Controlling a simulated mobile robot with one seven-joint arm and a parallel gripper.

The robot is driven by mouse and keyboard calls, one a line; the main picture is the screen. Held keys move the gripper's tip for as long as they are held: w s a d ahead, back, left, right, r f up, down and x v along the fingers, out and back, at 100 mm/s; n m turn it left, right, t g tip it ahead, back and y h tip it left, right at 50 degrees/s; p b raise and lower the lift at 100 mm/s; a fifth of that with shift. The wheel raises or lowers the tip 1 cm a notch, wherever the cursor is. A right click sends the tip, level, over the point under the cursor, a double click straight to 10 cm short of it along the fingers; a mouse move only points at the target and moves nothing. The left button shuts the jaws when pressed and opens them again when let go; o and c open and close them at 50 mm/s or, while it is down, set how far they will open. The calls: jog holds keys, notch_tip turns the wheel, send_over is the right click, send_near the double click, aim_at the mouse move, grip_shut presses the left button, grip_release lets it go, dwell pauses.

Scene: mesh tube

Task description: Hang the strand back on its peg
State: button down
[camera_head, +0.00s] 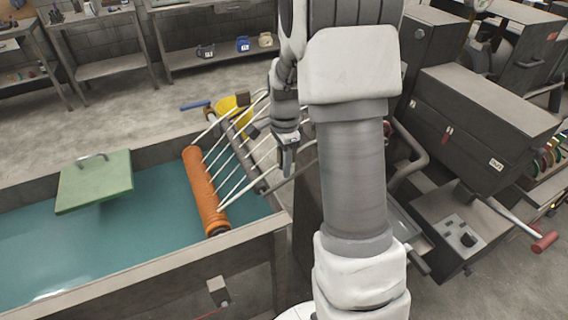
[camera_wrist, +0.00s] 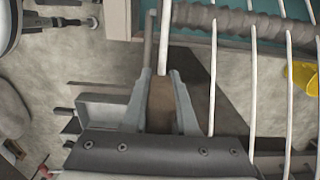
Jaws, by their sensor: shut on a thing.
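My gripper (camera_head: 287,158) points down, just right of the roller frame. In the wrist view its two fingers (camera_wrist: 160,90) are closed around a brown block (camera_wrist: 160,103). A white strand (camera_wrist: 165,45) runs up from this block towards the ribbed grey bar. Several other white strands (camera_head: 222,165) stretch between the orange roller (camera_head: 204,188) and the grey bar (camera_head: 240,155); they also show right of the gripper in the wrist view (camera_wrist: 252,95). I cannot make out which peg is empty.
A tank (camera_head: 120,285) of teal liquid stands at left, with a green lidlike block (camera_head: 95,180) over it. A yellow container (camera_head: 233,103) stands behind the strands. Dark machines (camera_head: 480,125) crowd the right. A grey rod (camera_wrist: 148,42) runs close beside the held strand.

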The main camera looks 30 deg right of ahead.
jog(key=c, duration=0.6)
grip_release()
notch_tip(320, 180, up, 17)
jog(key=s+a+r+n+t, duration=0.1)
jog(key=s+a+n+t, duration=0.1)
jog(key=s+a+n, duration=0.2)
jog(key=s+a+n+t, duration=0.1)
jog(key=s+a+n, duration=0.2)
jog(key=s+n, duration=0.5)
jog(key=s+a+r+n+t, duration=0.1)
jog(key=s+a+n+t, duration=0.1)
jog(key=s+a+n, duration=0.2)
jog(key=shift+s+a+r+n+t+p, duration=0.1)
jog(key=shift+s+n, duration=0.25)
jog(key=shift+s, duration=0.4)
jog(key=shift+s+a+r+n+t+p, duration=0.15)
jog(key=shift+s+n, duration=0.15)
jog(key=shift+s, duration=0.5)
jog(key=shift+s+a+r+n+t+p, duration=0.1)
jog(key=shift+s+n, duration=0.25)
jog(key=shift+s, duration=0.4)
